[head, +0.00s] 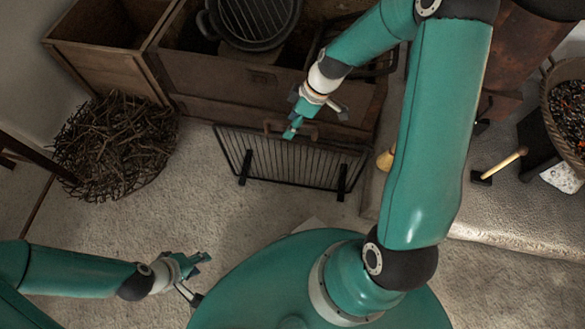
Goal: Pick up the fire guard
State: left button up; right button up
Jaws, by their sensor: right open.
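The fire guard (293,160), a dark barred metal panel with two black feet, stands on the floor below the wooden chest, in the middle of the head view. A brown handle (270,127) shows at its top edge. My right gripper (316,122) is open over the guard's top edge, just right of the handle. One finger lies in front of the bars in the picture; I cannot tell whether it touches them. My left gripper (197,278) is open and empty, low over the floor at lower left, apart from the guard.
A wooden chest (205,75) with a black pan (255,20) stands behind the guard. A twig bundle (115,145) lies to its left. A wooden-handled tool (500,165) and a basket (570,110) are at right.

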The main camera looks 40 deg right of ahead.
jog(key=shift+f+b, duration=0.25)
jog(key=shift+b, duration=0.1)
jog(key=shift+c, duration=0.4)
grip_shut()
jog(key=shift+r, duration=0.1)
